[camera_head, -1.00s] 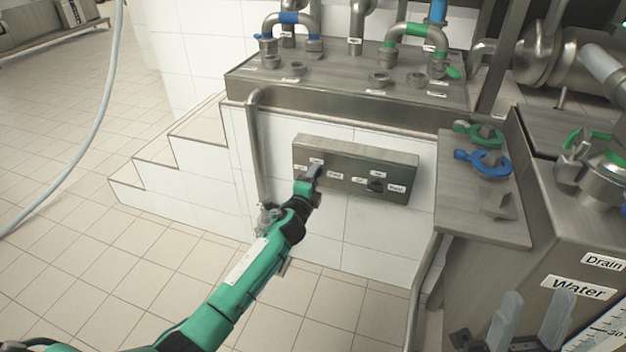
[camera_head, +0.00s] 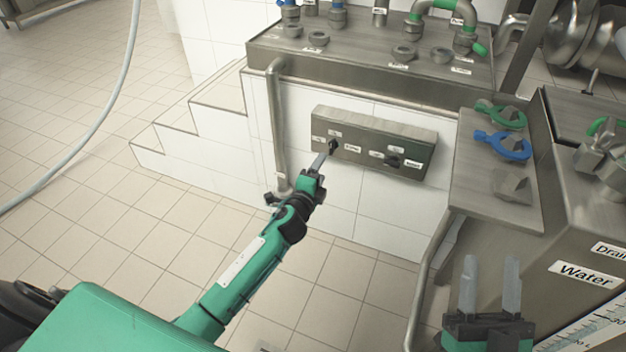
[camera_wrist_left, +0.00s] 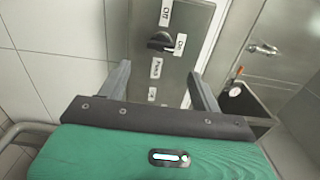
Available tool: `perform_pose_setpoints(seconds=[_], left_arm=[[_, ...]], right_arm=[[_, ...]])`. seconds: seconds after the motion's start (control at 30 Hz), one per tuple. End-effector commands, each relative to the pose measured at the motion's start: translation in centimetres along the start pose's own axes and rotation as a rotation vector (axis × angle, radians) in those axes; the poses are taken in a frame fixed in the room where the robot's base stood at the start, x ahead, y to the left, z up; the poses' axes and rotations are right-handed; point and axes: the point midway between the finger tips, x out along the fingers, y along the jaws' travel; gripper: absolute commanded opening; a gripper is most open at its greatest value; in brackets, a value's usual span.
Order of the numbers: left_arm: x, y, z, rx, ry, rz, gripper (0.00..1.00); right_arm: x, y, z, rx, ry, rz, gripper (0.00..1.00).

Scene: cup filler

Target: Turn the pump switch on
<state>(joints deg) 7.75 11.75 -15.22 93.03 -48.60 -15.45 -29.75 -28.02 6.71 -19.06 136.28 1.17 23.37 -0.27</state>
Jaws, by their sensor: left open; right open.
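The metal switch panel (camera_head: 375,128) is on the white tiled wall and has two dark knobs. The left knob, the pump switch (camera_head: 333,146), has a "Pump" label to its right. In the left wrist view the pump switch (camera_wrist_left: 160,42) shows beside "Off" and "On" labels; which one it points at is hard to tell. My left gripper (camera_head: 320,163) is just below and left of this knob. Its open fingers lie either side of the knob in the wrist view, short of it and apart from it. My right gripper (camera_head: 490,285) is open and empty at the lower right.
The second knob (camera_head: 391,160) is at the panel's right. A vertical pipe (camera_head: 277,125) stands left of the panel. A metal ledge with blue (camera_head: 505,146) and green valve handles and a "Water" tank (camera_head: 585,274) are on the right. Floor below the panel is clear.

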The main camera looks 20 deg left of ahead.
Motion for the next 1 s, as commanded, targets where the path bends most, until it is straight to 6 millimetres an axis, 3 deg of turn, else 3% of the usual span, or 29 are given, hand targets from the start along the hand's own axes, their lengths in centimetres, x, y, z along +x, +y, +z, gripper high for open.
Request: perform_pose_setpoints(seconds=[0.1, 0.33, 1.0], left_arm=[[-2.0, -0.1, 0.0, -0.001, 0.0, 0.001, 0.65], [-4.2, 0.0, 0.0, 0.0, 0.0, 0.0, 0.65], [-4.6, 0.0, 0.0, 0.0, 0.0, 0.0, 0.65]], right_arm=[[-0.3, -0.2, 1.1, 0.01, -0.074, 0.002, 0.46], [-0.9, -0.4, 2.4, 0.02, -0.148, 0.005, 0.46], [-1.0, -0.4, 2.7, 0.022, -0.162, 0.006, 0.46]])
